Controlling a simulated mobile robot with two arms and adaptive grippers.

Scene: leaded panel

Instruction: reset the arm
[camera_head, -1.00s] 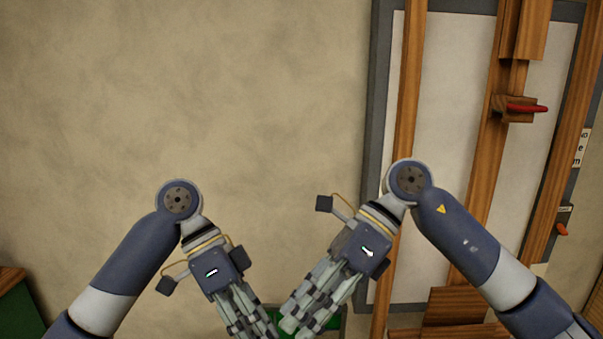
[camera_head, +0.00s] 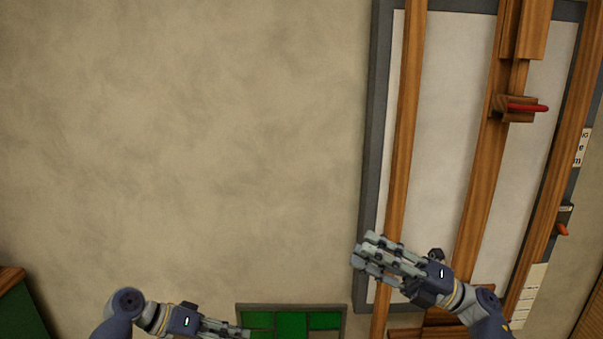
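My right gripper (camera_head: 372,256) is at the lower right, pointing left in front of a wooden upright and the pale panel (camera_head: 437,160). Its fingers lie near one another with nothing visible held; how far they are parted is unclear. My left gripper (camera_head: 235,331) is at the bottom edge, pointing right, beside the left end of a framed green panel (camera_head: 292,322). Its fingers are partly cut off by the picture's edge.
Wooden uprights (camera_head: 405,130) stand in front of the grey-framed pale panel. A red-handled thing (camera_head: 527,108) sits on a wooden block. An orange-tipped thing (camera_head: 562,229) is at the far right. A green cabinet (camera_head: 18,315) is at the lower left. The plain wall (camera_head: 180,140) is clear.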

